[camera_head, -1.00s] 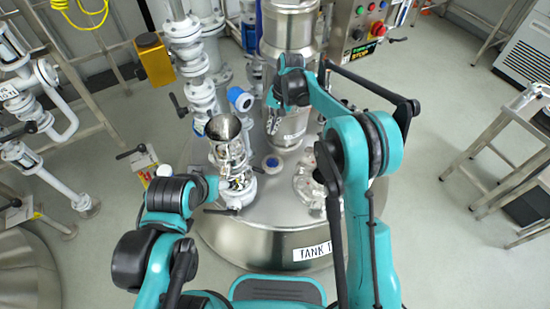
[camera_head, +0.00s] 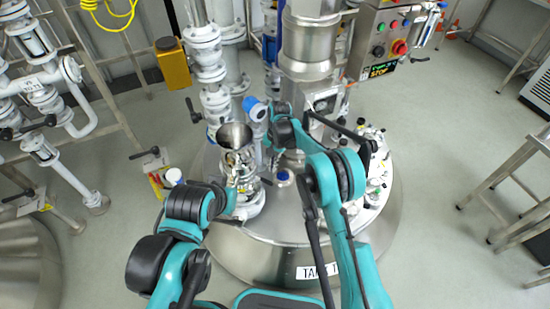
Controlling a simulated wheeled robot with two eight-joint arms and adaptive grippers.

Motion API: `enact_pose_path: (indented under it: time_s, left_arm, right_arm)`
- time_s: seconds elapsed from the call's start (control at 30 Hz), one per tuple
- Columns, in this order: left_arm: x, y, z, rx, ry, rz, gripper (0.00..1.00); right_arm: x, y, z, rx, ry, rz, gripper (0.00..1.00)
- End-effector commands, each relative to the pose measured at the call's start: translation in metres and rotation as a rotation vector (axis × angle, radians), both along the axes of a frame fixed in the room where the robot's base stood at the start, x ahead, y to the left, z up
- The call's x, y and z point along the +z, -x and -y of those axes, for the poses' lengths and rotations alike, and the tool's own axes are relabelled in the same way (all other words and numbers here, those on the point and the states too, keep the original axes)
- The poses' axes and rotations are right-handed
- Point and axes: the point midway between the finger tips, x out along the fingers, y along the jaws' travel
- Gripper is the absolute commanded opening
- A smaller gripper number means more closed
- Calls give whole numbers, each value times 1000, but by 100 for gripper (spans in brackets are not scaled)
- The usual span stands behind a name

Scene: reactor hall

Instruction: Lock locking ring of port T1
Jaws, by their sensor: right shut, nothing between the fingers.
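The steel tank (camera_head: 262,256) labelled TANK 1 stands in front of me. A steel funnel (camera_head: 235,135) sits on a fitting (camera_head: 249,204) at the left of its lid. A blue-capped port (camera_head: 283,177) is right of it. I cannot tell which port is T1, and I cannot make out its locking ring. My right gripper (camera_head: 268,162) is shut and empty, pointing down between the funnel and the blue cap, partly hidden by its wrist. My left arm ends beside the funnel's fitting. Its gripper is hard to separate from the metal parts there.
Several small fittings (camera_head: 376,170) stand on the right of the lid, behind my right arm. A steel column (camera_head: 310,45) and a control panel (camera_head: 390,40) stand behind the tank. White pipes (camera_head: 210,60) rise at back left. A metal stand (camera_head: 520,170) is far right.

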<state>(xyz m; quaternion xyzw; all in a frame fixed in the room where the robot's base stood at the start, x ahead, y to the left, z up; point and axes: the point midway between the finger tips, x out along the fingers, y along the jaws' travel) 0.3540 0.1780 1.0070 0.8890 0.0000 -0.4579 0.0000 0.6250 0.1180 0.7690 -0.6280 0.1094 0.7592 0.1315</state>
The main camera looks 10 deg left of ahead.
Motion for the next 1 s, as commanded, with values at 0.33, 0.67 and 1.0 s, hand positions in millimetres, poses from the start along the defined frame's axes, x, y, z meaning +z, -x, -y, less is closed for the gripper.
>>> enact_pose_path:
  time_s: [0.33, 0.67, 1.0]
  left_arm:
    - [-10, 0, 0, 0, 0, 0, 67]
    - [-10, 0, 0, 0, 0, 0, 67]
    - [-11, 0, 0, 0, 0, 0, 67]
  right_arm:
    - [-12, 27, -10, 2, 0, 0, 0]
    - [-11, 27, -10, 1, -1, 0, 0]
    - [-12, 34, -11, -57, -1, 0, 0]
